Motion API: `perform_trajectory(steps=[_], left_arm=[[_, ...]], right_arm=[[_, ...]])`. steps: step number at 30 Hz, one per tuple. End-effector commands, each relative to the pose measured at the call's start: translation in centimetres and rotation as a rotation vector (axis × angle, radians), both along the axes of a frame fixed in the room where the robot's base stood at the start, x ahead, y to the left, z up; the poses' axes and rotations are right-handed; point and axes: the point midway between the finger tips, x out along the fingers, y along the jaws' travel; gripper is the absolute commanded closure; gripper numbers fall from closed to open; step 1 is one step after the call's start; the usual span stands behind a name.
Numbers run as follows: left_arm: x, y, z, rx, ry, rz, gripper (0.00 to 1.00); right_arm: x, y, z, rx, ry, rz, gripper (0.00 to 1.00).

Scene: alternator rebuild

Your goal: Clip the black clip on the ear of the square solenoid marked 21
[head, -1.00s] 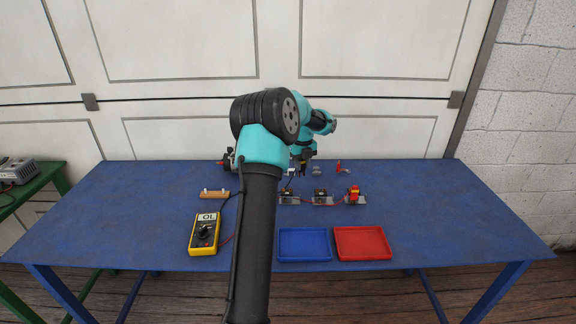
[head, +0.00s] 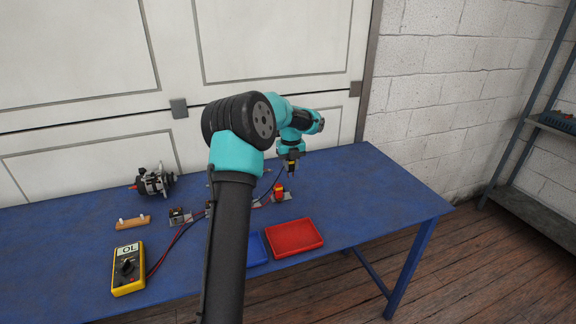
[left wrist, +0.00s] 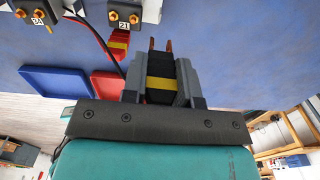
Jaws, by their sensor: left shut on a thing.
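My left gripper (head: 291,161) is shut on the black clip (head: 291,167), which hangs above the table near the right end of the row of solenoids. In the left wrist view the clip (left wrist: 161,68) sits between the fingers, with a yellow band and two copper-coloured prongs pointing away from the gripper. The square solenoid marked 21 (left wrist: 126,12) shows at the top of that view, apart from the clip. A red clip (head: 279,190) with a yellow band is at the right-end solenoid; it also shows beside the 21 label (left wrist: 119,41). My right gripper is not in view.
Another marked solenoid (left wrist: 38,8) stands to the left, with red and black leads between. A yellow multimeter (head: 127,268), an alternator (head: 153,182) and a wooden block (head: 132,222) lie left. A red tray (head: 293,253) and a half-hidden blue tray (head: 257,262) are in front.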

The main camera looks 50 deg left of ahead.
Motion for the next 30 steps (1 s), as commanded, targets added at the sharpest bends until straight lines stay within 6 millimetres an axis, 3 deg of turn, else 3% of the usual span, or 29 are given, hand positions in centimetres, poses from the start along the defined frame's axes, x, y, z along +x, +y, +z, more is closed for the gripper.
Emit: perform_trajectory(steps=[8,21,30], left_arm=[[0.0,0.0,-0.4,0.000,0.000,0.001,0.84],[0.0,0.0,-4.7,0.000,0.001,0.002,0.84],[0.0,0.0,-5.2,0.001,0.000,0.001,0.84]], right_arm=[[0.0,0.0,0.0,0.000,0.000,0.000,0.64],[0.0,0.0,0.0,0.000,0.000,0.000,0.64],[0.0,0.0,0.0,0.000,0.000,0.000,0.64]])
